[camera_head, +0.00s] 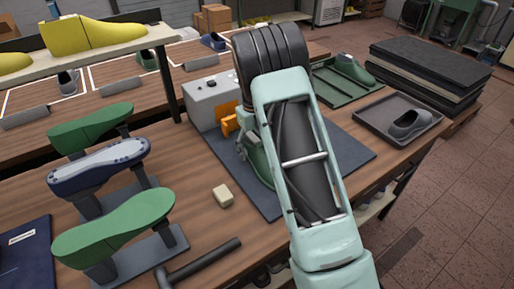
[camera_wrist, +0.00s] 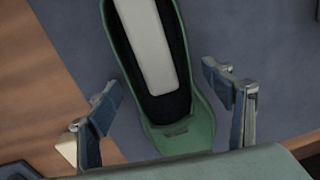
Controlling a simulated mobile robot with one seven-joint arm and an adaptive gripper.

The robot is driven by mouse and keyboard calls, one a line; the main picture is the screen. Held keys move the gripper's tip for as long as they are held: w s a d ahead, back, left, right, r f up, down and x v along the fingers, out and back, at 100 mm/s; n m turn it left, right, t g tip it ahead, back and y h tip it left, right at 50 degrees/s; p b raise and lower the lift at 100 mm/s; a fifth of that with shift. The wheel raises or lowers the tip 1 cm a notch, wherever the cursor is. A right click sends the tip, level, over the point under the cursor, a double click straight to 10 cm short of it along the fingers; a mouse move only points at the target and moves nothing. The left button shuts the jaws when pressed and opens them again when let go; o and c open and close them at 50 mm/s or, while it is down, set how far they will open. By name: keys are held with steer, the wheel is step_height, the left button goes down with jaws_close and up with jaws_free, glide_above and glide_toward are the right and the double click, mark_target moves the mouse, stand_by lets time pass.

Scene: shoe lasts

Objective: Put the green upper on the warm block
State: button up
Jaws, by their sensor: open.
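A green upper (camera_wrist: 187,135) with a dark inside and a pale insole lies on a dark blue-grey mat in the wrist view. In the head view a green part of it (camera_head: 257,160) shows beside my arm, which hides the rest. My gripper (camera_wrist: 160,80) is open, with one finger on each side of the upper's rounded end; neither finger clearly touches it. A grey machine box (camera_head: 210,98) with knobs and an orange part (camera_head: 229,124) stands just behind. I cannot tell which thing is the warm block.
Green and blue lasts (camera_head: 98,166) stand on stands at left, near a hammer (camera_head: 200,263) and a small cream block (camera_head: 222,195). The mat (camera_head: 345,150) is bare right of my arm.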

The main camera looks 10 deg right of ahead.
steer(key=r, duration=1.2)
steer(key=shift+s+a, duration=0.15)
steer(key=shift+a, duration=0.25)
